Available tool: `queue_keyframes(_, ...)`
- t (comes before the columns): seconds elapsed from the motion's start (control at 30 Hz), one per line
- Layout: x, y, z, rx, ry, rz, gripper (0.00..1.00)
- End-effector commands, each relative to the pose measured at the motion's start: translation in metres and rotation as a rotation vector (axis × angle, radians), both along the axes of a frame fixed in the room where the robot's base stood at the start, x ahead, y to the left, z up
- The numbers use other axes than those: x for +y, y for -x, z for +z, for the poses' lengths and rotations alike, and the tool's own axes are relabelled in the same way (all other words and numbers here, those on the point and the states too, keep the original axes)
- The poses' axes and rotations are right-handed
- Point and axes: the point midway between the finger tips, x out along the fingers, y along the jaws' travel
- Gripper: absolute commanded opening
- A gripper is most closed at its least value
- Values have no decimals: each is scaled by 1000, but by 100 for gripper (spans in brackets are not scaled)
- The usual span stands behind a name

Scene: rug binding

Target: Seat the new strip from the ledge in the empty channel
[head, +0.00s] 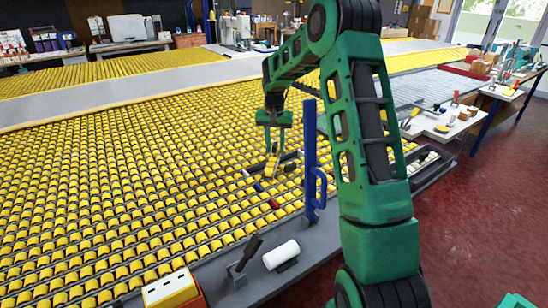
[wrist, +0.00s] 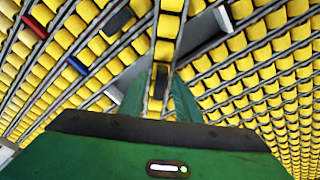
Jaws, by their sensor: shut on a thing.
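In the wrist view the strip (wrist: 168,30) stands between the green fingers and runs up to the top edge. Its lower end is partly hidden by the fingers. A grey band (wrist: 205,35) crosses behind the strip among the yellow rows. It looks like the empty channel, but the gripper covers its middle. I cannot tell whether the strip touches it. The grey ledge (head: 325,232) runs along the front edge.
A blue upright post (head: 310,150) with a handle stands just right of my gripper. A red piece (wrist: 35,25) and a blue piece (wrist: 77,65) lie among the rows.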

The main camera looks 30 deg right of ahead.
Motion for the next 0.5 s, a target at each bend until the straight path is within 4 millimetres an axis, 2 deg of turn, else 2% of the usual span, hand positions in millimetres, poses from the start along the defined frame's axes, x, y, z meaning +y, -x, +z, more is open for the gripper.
queue_keyframes(0.27, 0, 0, 7, -2, 1, 0, 0)
queue_keyframes(0.5, -1, -1, 36, -4, 3, -1, 0)
